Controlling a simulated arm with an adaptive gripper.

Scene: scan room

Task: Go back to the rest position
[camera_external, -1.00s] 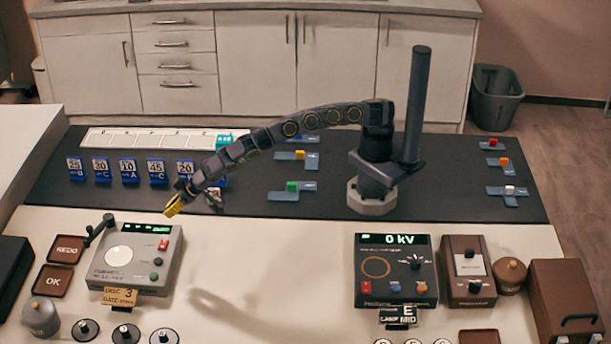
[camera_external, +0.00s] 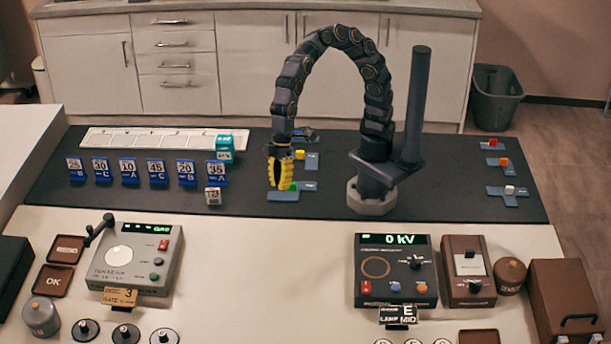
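My gripper (camera_external: 284,184), with yellow fingers, hangs pointing down from my arched arm. It is over the dark mat (camera_external: 330,204), in front of the blue pieces with the green block (camera_external: 294,187) and the yellow block (camera_external: 300,155). It partly hides them. I see nothing held in it, but the fingers are too small and overlapped to tell whether they are open or shut. I cannot tell its exact height above the mat.
A grey crank device (camera_external: 135,262) and a dark kV meter (camera_external: 396,272) stand in front.

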